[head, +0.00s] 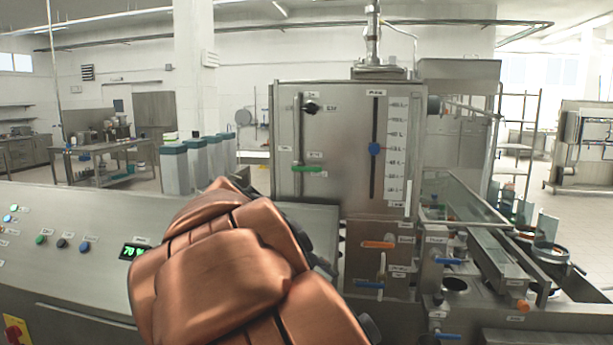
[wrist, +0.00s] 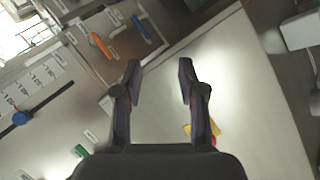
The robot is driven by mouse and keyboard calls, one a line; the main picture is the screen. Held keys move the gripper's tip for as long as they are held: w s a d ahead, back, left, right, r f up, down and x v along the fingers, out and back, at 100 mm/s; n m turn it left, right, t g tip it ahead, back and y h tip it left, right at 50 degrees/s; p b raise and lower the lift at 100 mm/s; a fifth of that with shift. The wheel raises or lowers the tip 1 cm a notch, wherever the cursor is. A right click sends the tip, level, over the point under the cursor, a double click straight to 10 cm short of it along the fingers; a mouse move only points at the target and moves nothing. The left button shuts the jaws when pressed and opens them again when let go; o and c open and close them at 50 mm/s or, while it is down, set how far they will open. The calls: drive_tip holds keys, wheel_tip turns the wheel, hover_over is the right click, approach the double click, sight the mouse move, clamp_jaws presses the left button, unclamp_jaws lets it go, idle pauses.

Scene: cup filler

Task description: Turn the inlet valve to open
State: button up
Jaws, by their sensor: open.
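Several valve handles show on the steel filler machine in the head view; their labels are too small to read, so I cannot tell which is the inlet valve. A green lever (head: 307,169) lies level on the tank front. An orange lever (head: 378,244) and a blue lever (head: 370,285) sit lower on the panel. In the wrist view the green lever (wrist: 81,150) is at lower left, and the orange lever (wrist: 101,44) and blue lever (wrist: 140,28) are near the top. My gripper (wrist: 158,80) is open and empty, apart from all of them. My arm hides it in the head view.
The control console (head: 75,225) is at left with buttons, a green display (head: 132,252) and a red-and-yellow stop button (head: 15,329). A black knob (head: 312,107) and a blue level slider (head: 375,149) are on the tank. More blue levers (head: 450,261) are at right.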

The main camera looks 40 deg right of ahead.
drive_tip(key=w+d+r+n+h+b, duration=0.1)
drive_tip(key=w+d+r+h, duration=0.4)
drive_tip(key=w+d+r, duration=0.5)
drive_tip(key=n+t+h, duration=0.3)
drive_tip(key=n, duration=0.1)
approach(312, 170)
drive_tip(key=s+x, duration=0.1)
drive_tip(key=x, duration=0.2)
drive_tip(key=shift+m, duration=0.3)
drive_tip(key=shift+w+p+x, duration=0.25)
drive_tip(key=shift+p+x, duration=0.1)
drive_tip(key=shift+x, duration=1.6)
drive_tip(key=shift+w+p+x, duration=0.2)
drive_tip(key=shift+p+x, duration=0.1)
drive_tip(key=shift+x, duration=1.65)
drive_tip(key=shift+a, duration=0.1)
clamp_jaws()
